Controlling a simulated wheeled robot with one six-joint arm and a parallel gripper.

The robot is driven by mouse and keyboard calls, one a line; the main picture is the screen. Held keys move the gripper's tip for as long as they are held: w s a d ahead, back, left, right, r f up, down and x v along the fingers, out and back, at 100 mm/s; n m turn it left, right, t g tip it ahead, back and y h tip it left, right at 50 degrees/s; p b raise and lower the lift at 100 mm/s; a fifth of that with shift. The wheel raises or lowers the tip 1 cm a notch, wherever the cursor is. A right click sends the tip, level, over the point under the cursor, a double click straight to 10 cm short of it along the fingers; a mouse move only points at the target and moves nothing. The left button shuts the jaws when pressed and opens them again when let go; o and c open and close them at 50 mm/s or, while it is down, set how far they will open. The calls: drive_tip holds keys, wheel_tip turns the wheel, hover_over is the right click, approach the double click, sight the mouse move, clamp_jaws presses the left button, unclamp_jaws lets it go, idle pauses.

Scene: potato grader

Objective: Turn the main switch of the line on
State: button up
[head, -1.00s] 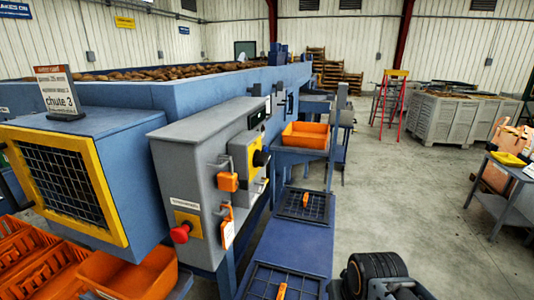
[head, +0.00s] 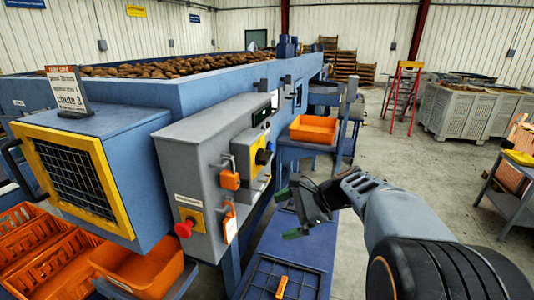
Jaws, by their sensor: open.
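The grey control cabinet (head: 195,170) stands at the left centre of the head view. A black rotary knob (head: 263,157) on a yellow plate sits on the box at its right side; I take it for the main switch, but its setting is too small to read. An orange padlock-like piece (head: 230,180) hangs on the cabinet left of and below the knob. An orange and white tag (head: 229,224) hangs lower. My gripper (head: 293,212) is open and empty, right of and below the knob in the picture, apart from the cabinet.
A red mushroom button (head: 184,228) sticks out from the cabinet's lower front. Orange bins (head: 150,268) stand below it. A blue platform with a black grid (head: 270,278) lies below my gripper. An orange tray (head: 313,129) sits behind.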

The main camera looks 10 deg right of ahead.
sight(270, 158)
drive_tip(key=w+d+r+m+t+y+p, duration=0.1)
drive_tip(key=w+d+r+m+t+y, duration=0.45)
drive_tip(key=w+d+r+m, duration=0.35)
drive_tip(key=shift+n+h, duration=0.35)
drive_tip(key=shift+n, duration=0.15)
drive_tip(key=p+x, duration=0.3)
drive_tip(key=x, duration=0.8)
drive_tip(key=shift+a+f, duration=0.2)
drive_tip(key=shift+a, duration=0.05)
drive_tip(key=c, duration=0.9)
